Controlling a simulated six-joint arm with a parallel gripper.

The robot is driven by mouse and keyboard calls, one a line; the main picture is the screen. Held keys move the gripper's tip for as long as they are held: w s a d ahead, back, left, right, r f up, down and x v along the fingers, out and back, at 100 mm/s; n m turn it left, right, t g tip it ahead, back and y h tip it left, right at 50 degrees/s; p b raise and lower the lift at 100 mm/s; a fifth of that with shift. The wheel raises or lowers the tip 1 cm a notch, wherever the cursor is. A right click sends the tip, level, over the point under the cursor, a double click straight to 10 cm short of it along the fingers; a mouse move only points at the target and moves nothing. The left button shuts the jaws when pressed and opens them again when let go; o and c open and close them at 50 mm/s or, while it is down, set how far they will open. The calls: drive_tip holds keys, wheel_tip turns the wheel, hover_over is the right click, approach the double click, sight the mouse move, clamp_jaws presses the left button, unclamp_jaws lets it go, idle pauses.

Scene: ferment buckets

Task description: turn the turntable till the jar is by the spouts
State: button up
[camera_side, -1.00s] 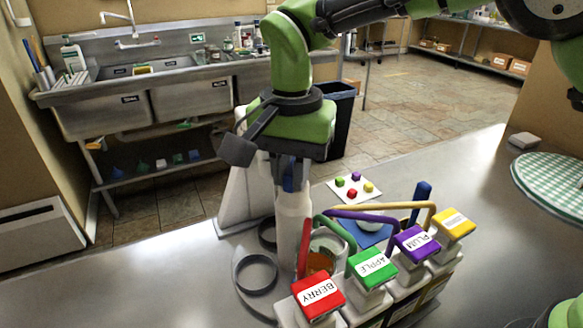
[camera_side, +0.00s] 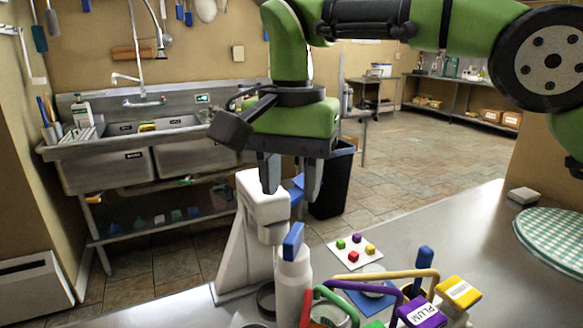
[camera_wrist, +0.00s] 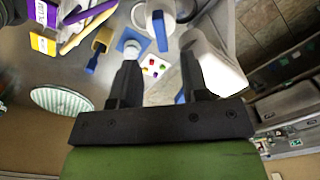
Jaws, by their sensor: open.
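My gripper (camera_side: 291,182) is open and empty in the side view, its two fingers pointing down. In the wrist view my gripper (camera_wrist: 158,85) also has its fingers spread apart with nothing between them. The spouts are the coloured handled taps; the plum tap (camera_side: 422,313) and yellow tap (camera_side: 458,292) show at lower right. The plum tap (camera_wrist: 37,12) and yellow tap (camera_wrist: 42,44) also show in the wrist view. What looks like a glass jar's rim shows behind the green handle at the side view's bottom edge, mostly cut off. I cannot clearly make out the turntable.
A card with coloured cubes (camera_side: 355,251) and a blue square (camera_side: 372,300) lie on the table. A green checked mat (camera_side: 558,240) is at right.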

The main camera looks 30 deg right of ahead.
drive_tip(key=shift+r, duration=0.75)
drive_tip(key=shift+d, duration=0.1)
drive_tip(key=s+d+r+n+t+y, duration=0.25)
drive_tip(key=s+d+r, duration=0.45)
drive_tip(key=d, duration=0.4)
drive_tip(key=s+d+f+n+t, duration=0.1)
drive_tip(key=s+d+f+t, duration=0.1)
drive_tip(key=s, duration=0.4)
drive_tip(key=s+d+f+n+t, duration=0.1)
drive_tip(key=s+d+f+t, duration=0.1)
drive_tip(key=s, duration=0.5)
drive_tip(key=d+f, duration=0.1)
drive_tip(key=d, duration=0.1)
drive_tip(key=shift+d+t, duration=0.35)
drive_tip(key=shift+d, duration=0.05)
